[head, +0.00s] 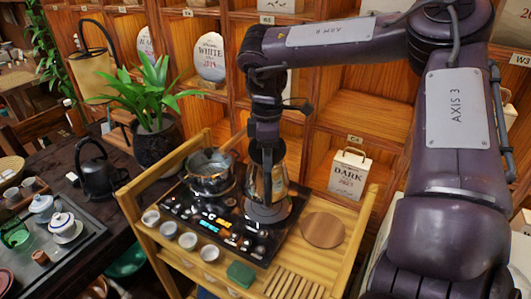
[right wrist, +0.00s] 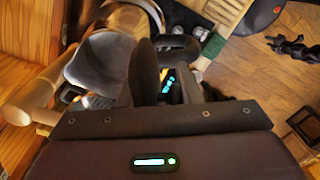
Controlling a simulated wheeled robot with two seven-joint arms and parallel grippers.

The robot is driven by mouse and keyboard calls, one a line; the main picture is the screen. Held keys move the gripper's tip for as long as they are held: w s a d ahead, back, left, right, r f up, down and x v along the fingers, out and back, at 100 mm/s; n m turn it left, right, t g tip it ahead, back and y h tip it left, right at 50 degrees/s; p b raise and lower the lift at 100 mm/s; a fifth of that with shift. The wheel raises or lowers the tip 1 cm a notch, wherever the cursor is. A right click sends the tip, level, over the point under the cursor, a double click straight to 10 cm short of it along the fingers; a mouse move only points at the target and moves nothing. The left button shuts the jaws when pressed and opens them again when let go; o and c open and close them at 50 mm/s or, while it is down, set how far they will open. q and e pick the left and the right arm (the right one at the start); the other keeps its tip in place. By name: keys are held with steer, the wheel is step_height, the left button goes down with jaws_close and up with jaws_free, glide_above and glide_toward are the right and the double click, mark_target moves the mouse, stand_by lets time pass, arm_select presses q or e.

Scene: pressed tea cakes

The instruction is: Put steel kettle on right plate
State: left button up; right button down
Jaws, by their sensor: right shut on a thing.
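The steel kettle (head: 278,186), shiny and reflecting brown wood, is upright at the right side of the black cooktop (head: 222,236). My right gripper (head: 266,158) comes down on it from above and is shut on its handle, hiding part of the kettle. The right plate (head: 268,213) shows as a dark disc under the kettle; I cannot tell whether the kettle touches it. In the right wrist view, the right gripper's dark fingers (right wrist: 165,70) are close together beside the grey, rounded kettle body (right wrist: 98,65). My left gripper is not in view.
A glass pot (head: 210,172) stands on the cooktop's left plate. Several small cups (head: 187,241) and a green block (head: 240,274) line the cart's front. A round wooden board (head: 323,230) lies right of the cooktop. Wooden shelves (head: 360,110) rise behind.

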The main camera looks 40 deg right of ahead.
mark_target(267, 174)
steer(key=shift+f+b, duration=1.25)
steer(key=shift+f, duration=0.45)
steer(key=shift+f+b, duration=0.6)
steer(key=shift+f, duration=0.35)
steer(key=shift+s+a, duration=0.2)
steer(key=shift+a, duration=0.05)
